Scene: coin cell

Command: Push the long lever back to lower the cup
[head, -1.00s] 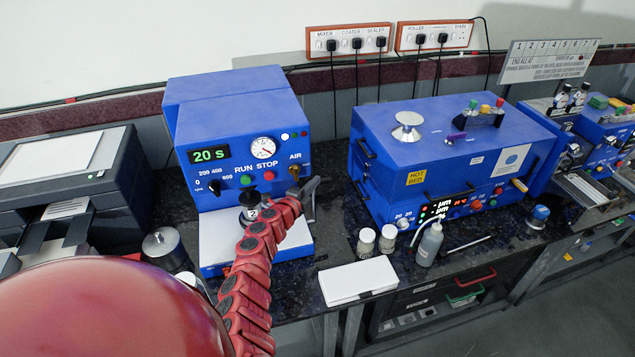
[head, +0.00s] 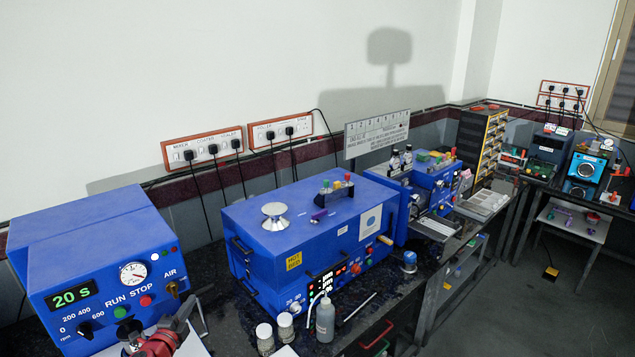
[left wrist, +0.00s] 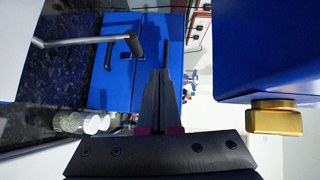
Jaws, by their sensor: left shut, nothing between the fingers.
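In the left wrist view a long metal rod with a black grip (left wrist: 85,41) shows, apparently the long lever; its base is out of view. A thin grey upright piece (head: 203,318) in the head view may be the same lever. My left gripper (head: 188,309) is at the front of the blue machine (head: 108,273), near its AIR knob. In the left wrist view its dark fingers (left wrist: 159,80) are shut and empty, apart from the rod in the picture. I cannot make out the cup. My right gripper is not in view.
The brass AIR knob (left wrist: 275,119) sticks out close to the left gripper. A blue hot box (head: 300,232) stands to the right. Two vials (head: 286,328) and a grey bottle (head: 325,320) stand in front of it. More machines stand farther right.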

